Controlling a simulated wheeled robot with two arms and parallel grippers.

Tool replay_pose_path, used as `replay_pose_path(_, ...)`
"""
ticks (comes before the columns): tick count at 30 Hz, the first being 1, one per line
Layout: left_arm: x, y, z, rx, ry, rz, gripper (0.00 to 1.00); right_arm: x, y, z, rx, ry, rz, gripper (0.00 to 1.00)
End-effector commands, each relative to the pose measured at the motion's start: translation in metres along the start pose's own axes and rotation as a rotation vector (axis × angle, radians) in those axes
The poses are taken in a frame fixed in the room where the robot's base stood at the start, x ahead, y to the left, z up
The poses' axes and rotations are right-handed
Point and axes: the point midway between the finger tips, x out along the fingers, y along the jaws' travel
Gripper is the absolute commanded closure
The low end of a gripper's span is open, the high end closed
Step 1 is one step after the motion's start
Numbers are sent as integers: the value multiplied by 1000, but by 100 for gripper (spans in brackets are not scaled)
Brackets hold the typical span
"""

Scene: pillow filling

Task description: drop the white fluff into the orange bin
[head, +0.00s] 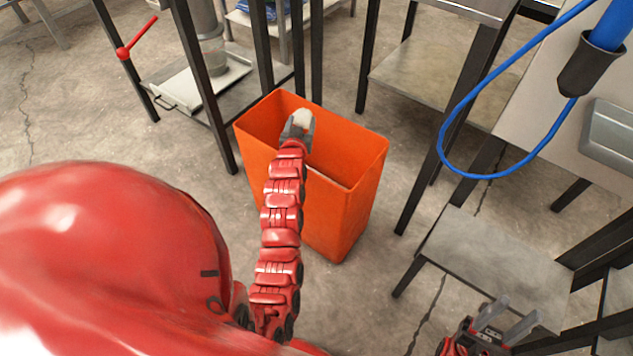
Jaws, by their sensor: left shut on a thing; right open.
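The orange bin (345,215) stands upright on the floor in the middle of the head view, its top open. My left gripper (300,120) is over the bin's opening, near its far left part. It is shut on the white fluff (303,116), a small pale tuft showing at the fingertips. The grey fingers partly hide the fluff. My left arm crosses in front of the bin and covers part of its near side and inside. My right gripper (508,318) is at the bottom right, open and empty, well away from the bin.
Dark-legged metal tables stand behind and right of the bin. A low metal shelf (490,265) lies between the bin and my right gripper. A blue hose (447,130) hangs in a loop at the right. A red-handled lever (124,53) is at the upper left.

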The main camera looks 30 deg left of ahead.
Motion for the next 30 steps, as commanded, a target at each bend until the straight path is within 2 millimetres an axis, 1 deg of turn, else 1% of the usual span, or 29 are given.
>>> replay_pose_path(1, 2, 0, 11, -1, -2, 0, 89, -7, 0, 1, 0, 0, 0, 55)
replay_pose_path(7, 6, 0, 32, -1, 2, 0, 89, -20, -1, 3, 0, 0, 0, 55)
replay_pose_path(11, 8, 0, 37, 0, 4, 0, 89, -22, -1, 4, 0, 0, 0, 55)
replay_pose_path(17, 7, 0, 36, 0, 3, 0, 89, -21, -1, 4, 0, 0, 0, 55)
replay_pose_path(18, 7, 0, 36, 0, 3, 0, 33, -21, -1, 4, 0, 0, 0, 55)
replay_pose_path(23, 7, 0, 37, 0, 3, 0, 4, -21, -1, 4, 0, 0, 0, 55)
replay_pose_path(24, 7, 0, 37, 0, 3, 0, 2, -21, -1, 4, 0, 0, 0, 55)
replay_pose_path(30, 7, 0, 37, 0, 2, 0, 2, -21, -1, 4, 0, 0, 0, 55)
